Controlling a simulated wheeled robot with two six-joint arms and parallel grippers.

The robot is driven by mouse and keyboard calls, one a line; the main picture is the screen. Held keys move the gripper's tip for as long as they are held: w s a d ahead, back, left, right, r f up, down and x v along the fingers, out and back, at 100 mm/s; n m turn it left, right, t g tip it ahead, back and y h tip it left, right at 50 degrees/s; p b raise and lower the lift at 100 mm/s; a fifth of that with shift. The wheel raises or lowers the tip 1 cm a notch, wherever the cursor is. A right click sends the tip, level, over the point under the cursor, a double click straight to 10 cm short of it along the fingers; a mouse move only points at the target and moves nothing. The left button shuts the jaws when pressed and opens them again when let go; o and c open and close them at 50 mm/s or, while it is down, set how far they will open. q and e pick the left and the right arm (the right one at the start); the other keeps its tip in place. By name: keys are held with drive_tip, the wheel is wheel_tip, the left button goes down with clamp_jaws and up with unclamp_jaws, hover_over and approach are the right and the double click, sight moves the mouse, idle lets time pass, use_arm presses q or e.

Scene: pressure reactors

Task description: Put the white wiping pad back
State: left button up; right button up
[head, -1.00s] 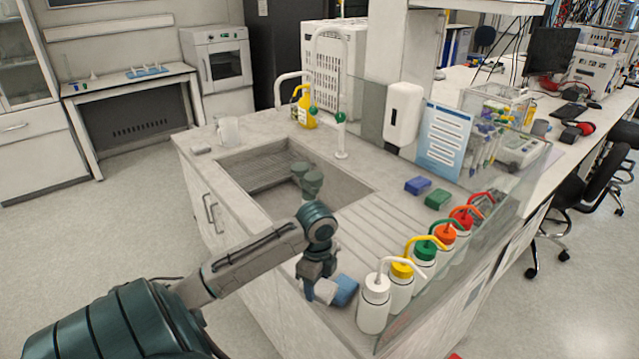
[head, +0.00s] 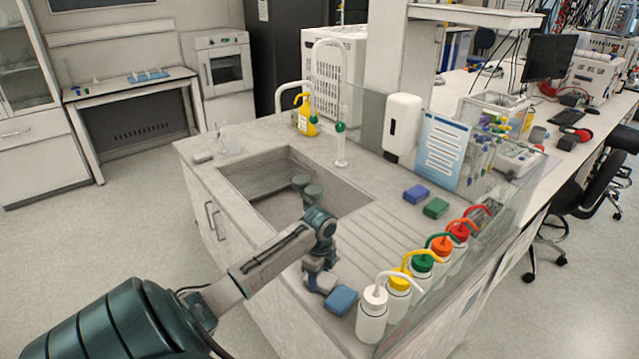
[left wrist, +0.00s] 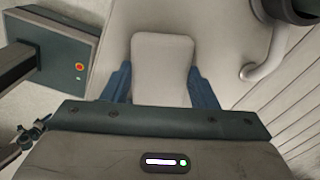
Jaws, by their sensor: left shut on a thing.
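The white wiping pad (left wrist: 162,68) shows in the left wrist view, between the two dark blue fingers. My left gripper (left wrist: 162,88) is shut on it. In the head view my left gripper (head: 322,282) is low over the near part of the counter, beside the blue pad (head: 341,300). There the white pad is mostly hidden by the gripper and only a small pale part shows. I cannot tell whether it touches the counter. My right gripper is not in view.
A row of wash bottles, with the white one (head: 372,316) nearest, stands right of the blue pad along a clear screen. Another blue pad (head: 416,194) and a green pad (head: 435,208) lie farther back. The sink (head: 243,178) is behind my arm, with a tap (head: 340,150).

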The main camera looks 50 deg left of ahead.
sight(319, 278)
use_arm(q)
drive_tip(key=shift+f, duration=0.15)
drive_tip(key=o, duration=0.9)
drive_tip(key=shift+o, duration=0.2)
wheel_tip(319, 278, up, 12)
drive_tip(key=b, duration=0.3)
